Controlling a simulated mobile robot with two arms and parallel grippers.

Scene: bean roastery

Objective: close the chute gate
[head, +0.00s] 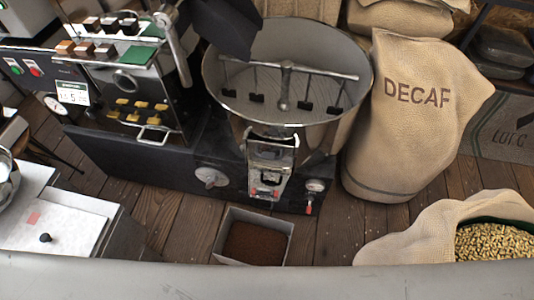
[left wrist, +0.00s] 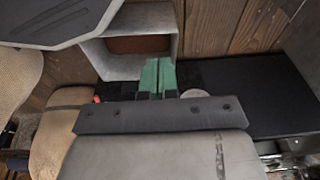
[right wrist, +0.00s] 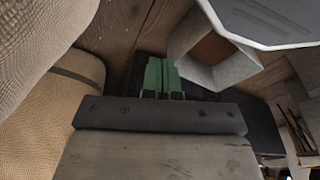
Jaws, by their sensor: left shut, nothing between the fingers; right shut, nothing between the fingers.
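The metal chute (head: 271,165) stands on the front of the round cooling pan (head: 222,92) in the head view. Its frame has a dark opening low down with a small red part near it; I cannot tell how far the gate in it is open. My left gripper (left wrist: 158,72) shows in the left wrist view, its green fingers together and empty. My right gripper (right wrist: 161,70) shows in the right wrist view, also with fingers together and empty. Neither gripper shows in the head view, and neither is seen touching the chute.
A grey bin (head: 219,235) with brown contents stands on the floor below the chute. A DECAF sack (head: 410,125) stands right of the pan, and an open sack of beans (head: 420,235) is at lower right. The roaster's control panel (head: 40,68) is at left.

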